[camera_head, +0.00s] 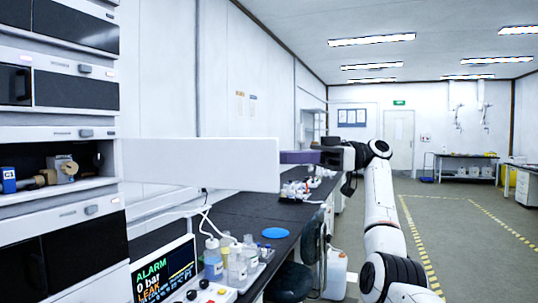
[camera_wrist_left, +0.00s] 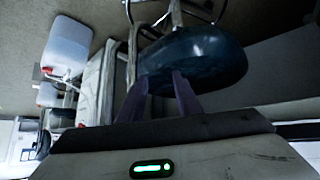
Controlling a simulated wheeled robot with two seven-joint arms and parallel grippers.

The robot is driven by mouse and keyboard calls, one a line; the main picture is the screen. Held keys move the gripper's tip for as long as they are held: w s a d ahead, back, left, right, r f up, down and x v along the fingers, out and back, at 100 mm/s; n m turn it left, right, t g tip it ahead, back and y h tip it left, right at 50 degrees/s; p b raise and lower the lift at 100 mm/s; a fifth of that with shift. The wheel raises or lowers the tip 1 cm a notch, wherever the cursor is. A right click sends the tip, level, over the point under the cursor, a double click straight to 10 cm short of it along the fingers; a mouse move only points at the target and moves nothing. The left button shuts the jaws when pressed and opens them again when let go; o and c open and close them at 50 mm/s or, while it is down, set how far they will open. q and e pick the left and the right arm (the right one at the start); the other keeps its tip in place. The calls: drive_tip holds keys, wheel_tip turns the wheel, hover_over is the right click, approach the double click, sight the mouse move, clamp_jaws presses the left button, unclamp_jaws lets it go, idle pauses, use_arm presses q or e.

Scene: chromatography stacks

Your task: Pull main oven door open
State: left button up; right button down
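The stack's compartment with a blue part marked C1 (camera_head: 9,181) and brass-coloured fittings stands uncovered at left in the head view. A plain white door panel (camera_head: 200,165) stands swung out from its right side, over the bench. My right gripper (camera_head: 298,157), with purple fingers, is just beyond the panel's free edge; I cannot tell whether it touches. Its fingers show side-on, so their gap is hidden. My left gripper (camera_wrist_left: 163,75) is out of the head view. In the left wrist view its two purple fingers are apart and empty, in front of a dark stool seat.
Other stack modules (camera_head: 75,88) sit above and below the compartment. An alarm screen (camera_head: 163,272), bottles (camera_head: 237,265) and a blue disc (camera_head: 275,233) are on the black bench. A stool (camera_head: 289,283) and a white jug (camera_head: 336,273) stand beside it. The floor at right is clear.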

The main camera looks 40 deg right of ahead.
drive_tip(key=shift+w+a+f, duration=0.25)
drive_tip(key=shift+f, duration=0.1)
drive_tip(key=c, duration=2.2)
unclamp_jaws()
drive_tip(key=o, duration=0.3)
drive_tip(key=shift+w, duration=0.35)
drive_tip(key=shift+s+d+r, duration=0.1)
drive_tip(key=shift+s+r, duration=0.05)
drive_tip(key=shift+s, duration=0.15)
drive_tip(key=p+v, duration=0.2)
drive_tip(key=v, duration=0.8)
drive_tip(key=shift+s+d, duration=0.1)
